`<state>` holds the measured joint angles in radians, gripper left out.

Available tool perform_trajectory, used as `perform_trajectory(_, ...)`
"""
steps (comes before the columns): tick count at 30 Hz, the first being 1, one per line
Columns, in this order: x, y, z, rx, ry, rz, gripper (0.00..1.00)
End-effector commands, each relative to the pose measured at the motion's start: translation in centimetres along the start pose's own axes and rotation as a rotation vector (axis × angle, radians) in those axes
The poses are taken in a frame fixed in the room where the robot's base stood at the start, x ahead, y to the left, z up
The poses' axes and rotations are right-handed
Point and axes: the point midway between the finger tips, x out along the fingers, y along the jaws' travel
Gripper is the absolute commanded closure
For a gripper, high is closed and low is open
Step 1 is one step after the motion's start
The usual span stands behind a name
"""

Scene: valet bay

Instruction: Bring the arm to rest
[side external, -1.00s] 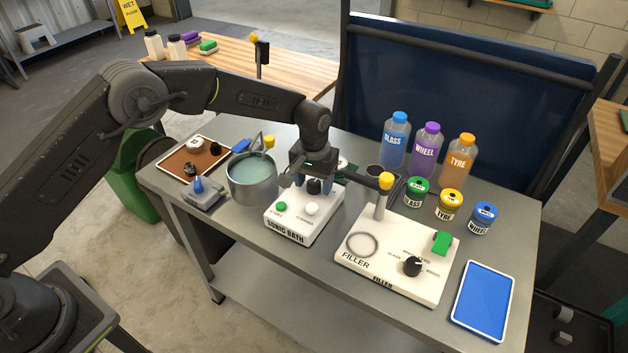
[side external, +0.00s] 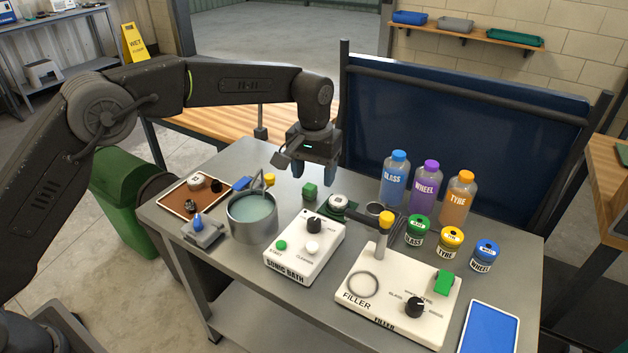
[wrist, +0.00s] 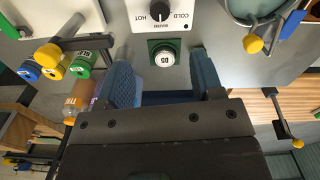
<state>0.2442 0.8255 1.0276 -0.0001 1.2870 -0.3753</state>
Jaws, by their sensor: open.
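My gripper (side external: 313,172) is raised above the back of the grey metal table (side external: 225,172), behind the sonic bath (side external: 301,252). Its two blue fingers point down and stand apart with nothing between them. In the wrist view my gripper (wrist: 163,80) shows the same open gap. Beyond the gap lies a round white-and-black piece on a green square (wrist: 153,45). The sonic bath's black knob (side external: 314,225) is clear of the fingers; it also shows in the wrist view (wrist: 160,10).
The steel pot (side external: 252,222) stands left of the bath. The filler (side external: 395,292), small jars and the blue, purple and orange bottles (side external: 426,188) stand to the right. A dark blue panel (side external: 465,125) rises behind the table.

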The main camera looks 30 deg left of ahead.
Motion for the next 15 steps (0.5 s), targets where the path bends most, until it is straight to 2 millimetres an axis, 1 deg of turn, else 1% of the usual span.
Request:
perform_trajectory(12, -0.1, 0.0, 0.0, 0.000, 0.001, 0.000, 0.39)
perform_trajectory(14, -0.5, -0.2, 0.1, 0.001, 0.006, 0.002, 0.39)
perform_trajectory(15, -1.1, -0.5, 0.3, 0.002, 0.012, 0.005, 0.39)
